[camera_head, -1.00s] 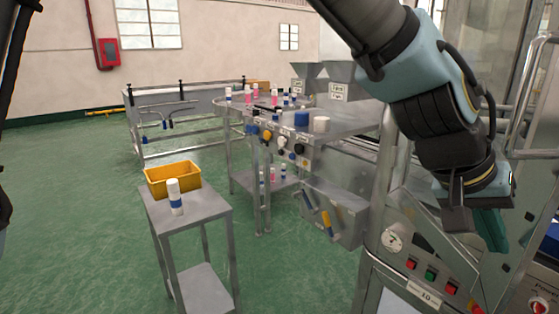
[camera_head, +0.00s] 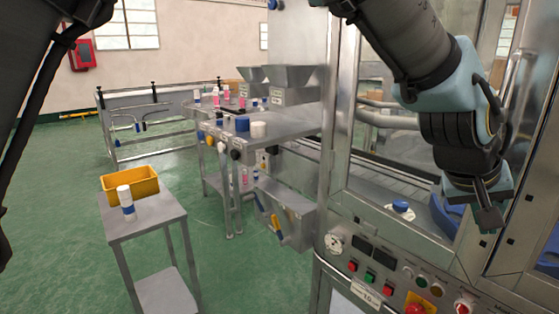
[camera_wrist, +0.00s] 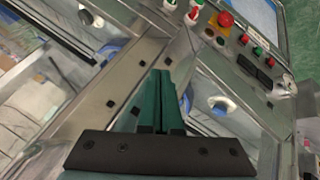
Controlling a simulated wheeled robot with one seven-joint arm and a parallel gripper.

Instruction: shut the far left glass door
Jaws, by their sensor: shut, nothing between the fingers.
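The leftmost glass door (camera_head: 346,120) of the steel machine stands right of centre in the head view. Its framed pane looks roughly in line with the machine front, but I cannot tell whether it is fully shut. My arm crosses its upper right part. My gripper (camera_head: 488,218) is shut and empty, pointing down in front of the frame right of this pane. In the wrist view the teal fingers (camera_wrist: 160,105) are together, over the steel frame between two glazed areas. Whether they touch the frame is unclear.
A control panel (camera_head: 390,275) with buttons juts out below the doors. A bar handle (camera_head: 512,85) stands on the right. A blue-and-white part (camera_head: 401,207) shows behind the glass. On the left are a small table (camera_head: 145,222), a yellow bin (camera_head: 131,185) and open green floor.

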